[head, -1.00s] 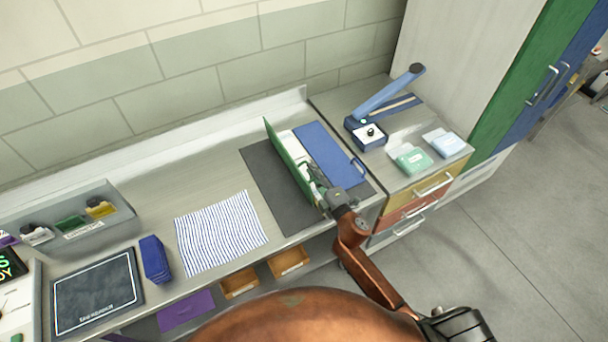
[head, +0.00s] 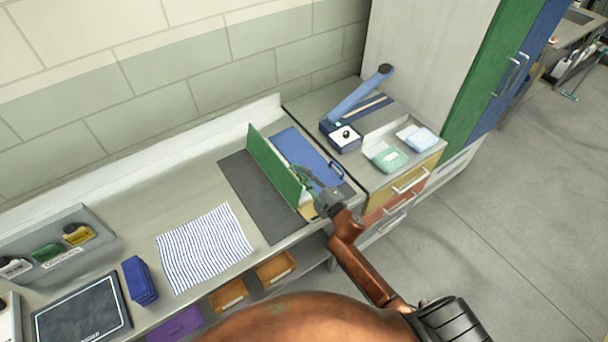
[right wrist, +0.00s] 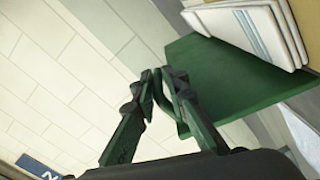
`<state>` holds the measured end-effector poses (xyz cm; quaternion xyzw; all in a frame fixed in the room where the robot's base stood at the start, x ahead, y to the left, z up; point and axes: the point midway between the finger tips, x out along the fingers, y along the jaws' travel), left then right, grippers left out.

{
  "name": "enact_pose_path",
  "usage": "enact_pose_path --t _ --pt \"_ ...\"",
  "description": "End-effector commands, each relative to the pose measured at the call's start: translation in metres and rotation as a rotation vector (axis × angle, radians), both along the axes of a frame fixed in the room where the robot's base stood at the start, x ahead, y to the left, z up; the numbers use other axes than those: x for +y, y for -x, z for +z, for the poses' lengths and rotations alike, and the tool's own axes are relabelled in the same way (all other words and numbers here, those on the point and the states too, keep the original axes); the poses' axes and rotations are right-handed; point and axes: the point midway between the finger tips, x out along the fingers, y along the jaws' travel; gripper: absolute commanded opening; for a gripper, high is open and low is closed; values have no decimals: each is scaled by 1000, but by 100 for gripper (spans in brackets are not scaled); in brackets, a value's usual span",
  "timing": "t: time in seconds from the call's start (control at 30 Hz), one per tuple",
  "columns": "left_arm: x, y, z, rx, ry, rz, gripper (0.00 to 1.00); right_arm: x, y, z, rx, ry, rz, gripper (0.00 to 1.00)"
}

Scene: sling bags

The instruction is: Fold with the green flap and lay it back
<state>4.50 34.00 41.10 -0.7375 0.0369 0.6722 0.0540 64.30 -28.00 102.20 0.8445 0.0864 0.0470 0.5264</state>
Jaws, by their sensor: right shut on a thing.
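The green flap (head: 270,165) stands up on edge on the counter, between a dark grey flat panel on its left and a blue panel (head: 305,155) with a handle on its right. My right gripper (head: 300,173) is at the flap's right side near its front end. In the right wrist view its fingers are closed together at the edge of the green flap (right wrist: 225,85). White folded pieces (right wrist: 245,30) show beside the flap there; in the head view the flap mostly hides them. My left gripper is not in view.
A striped cloth (head: 203,247) and a blue folded pouch (head: 139,280) lie to the left.

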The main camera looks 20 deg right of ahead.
Motion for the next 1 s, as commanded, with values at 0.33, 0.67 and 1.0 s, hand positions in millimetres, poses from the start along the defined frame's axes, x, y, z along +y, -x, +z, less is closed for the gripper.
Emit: enact_pose_path --t 0.33,0.67,1.0 --pt "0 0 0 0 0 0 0 -2 -2 9 -14 0 -1 23" --pt "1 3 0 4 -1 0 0 0 0 4 -6 1 1 26" --pt "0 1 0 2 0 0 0 -12 50 3 -3 1 -1 26"
